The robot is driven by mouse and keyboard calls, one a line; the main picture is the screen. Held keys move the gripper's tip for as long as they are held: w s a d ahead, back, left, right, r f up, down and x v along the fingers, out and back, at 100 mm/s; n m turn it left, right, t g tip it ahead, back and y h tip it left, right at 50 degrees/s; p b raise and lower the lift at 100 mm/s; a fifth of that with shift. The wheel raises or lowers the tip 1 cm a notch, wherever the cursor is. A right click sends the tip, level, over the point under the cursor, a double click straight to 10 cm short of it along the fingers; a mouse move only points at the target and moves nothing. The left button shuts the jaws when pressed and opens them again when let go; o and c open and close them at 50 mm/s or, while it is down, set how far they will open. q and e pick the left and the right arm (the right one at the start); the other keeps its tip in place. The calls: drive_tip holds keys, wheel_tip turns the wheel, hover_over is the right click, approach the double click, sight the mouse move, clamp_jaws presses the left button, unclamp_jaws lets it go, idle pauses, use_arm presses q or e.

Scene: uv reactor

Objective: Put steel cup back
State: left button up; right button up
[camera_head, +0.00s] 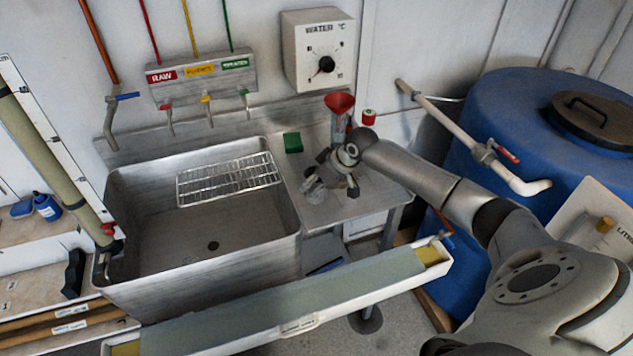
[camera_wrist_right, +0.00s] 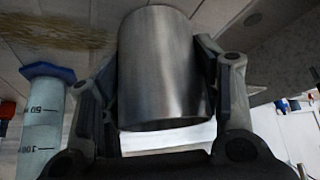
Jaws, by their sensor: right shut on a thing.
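The steel cup (camera_wrist_right: 165,70) fills the middle of the right wrist view, a plain grey metal cylinder between the two fingers of my right gripper (camera_wrist_right: 160,100). The fingers are shut on it, one on each side. In the head view my right gripper (camera_head: 331,178) is low over the steel side table right of the sink, and the cup (camera_head: 312,188) shows small at its left side. I cannot tell whether the cup touches the table. My left gripper is not in view.
The sink (camera_head: 225,235) with a wire rack (camera_head: 229,179) is left of the side table (camera_head: 338,210). A green block (camera_head: 292,142), a red funnel (camera_head: 339,103) and a red-capped item (camera_head: 368,117) stand behind my gripper. A measuring cylinder (camera_wrist_right: 44,120) is close on the wrist view's left.

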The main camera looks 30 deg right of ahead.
drive_tip(key=shift+f, duration=0.1)
drive_tip(key=o, duration=1.3)
drive_tip(key=shift+r, duration=0.25)
drive_tip(key=b+v, duration=0.1)
drive_tip(key=v, duration=1.1)
drive_tip(key=shift+f, duration=0.1)
